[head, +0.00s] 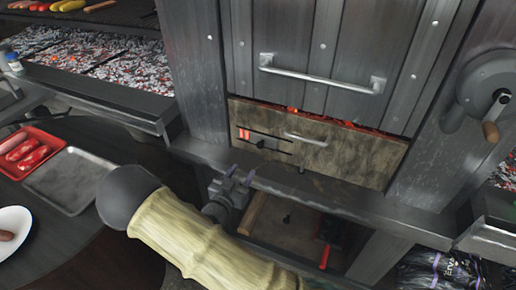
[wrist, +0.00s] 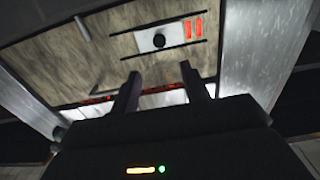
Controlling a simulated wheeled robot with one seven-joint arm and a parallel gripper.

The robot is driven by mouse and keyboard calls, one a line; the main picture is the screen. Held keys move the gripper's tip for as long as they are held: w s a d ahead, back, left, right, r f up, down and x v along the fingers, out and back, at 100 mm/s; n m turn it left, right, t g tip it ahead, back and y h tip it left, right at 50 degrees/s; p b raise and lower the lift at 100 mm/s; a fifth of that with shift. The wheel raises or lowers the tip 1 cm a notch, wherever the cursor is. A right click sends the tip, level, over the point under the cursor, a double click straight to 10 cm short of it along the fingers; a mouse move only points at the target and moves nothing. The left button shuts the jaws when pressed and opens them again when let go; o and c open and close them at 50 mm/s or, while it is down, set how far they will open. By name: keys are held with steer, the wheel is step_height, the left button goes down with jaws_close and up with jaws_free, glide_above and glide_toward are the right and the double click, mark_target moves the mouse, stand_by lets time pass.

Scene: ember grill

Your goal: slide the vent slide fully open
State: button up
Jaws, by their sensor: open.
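The vent slide (wrist: 172,36) is a small pale metal plate with a dark round knob, between two dark rails on a brownish panel. In the wrist view, two glowing red slots show at its right end. In the head view, the vent slide (head: 268,143) is small and the red slots are at its left. My gripper (head: 240,176) is in front of and below the panel in the head view. In the wrist view, my gripper (wrist: 157,77) has its two fingers apart, pointing toward the panel. Nothing shows between them, and the knob appears beyond the fingertips, apart from them.
The panel (head: 345,155) has a short metal handle (head: 306,139) right of the slide. A grey door (head: 330,50) with a long handle is above. A ledge (head: 340,197) runs below the panel. A crank wheel (head: 488,85) is at right; a red tray (head: 27,152) is at left.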

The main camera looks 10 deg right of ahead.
mark_target(259, 146)
steer(key=x, duration=1.3)
steer(key=shift+w+d, duration=0.1)
jaws_close()
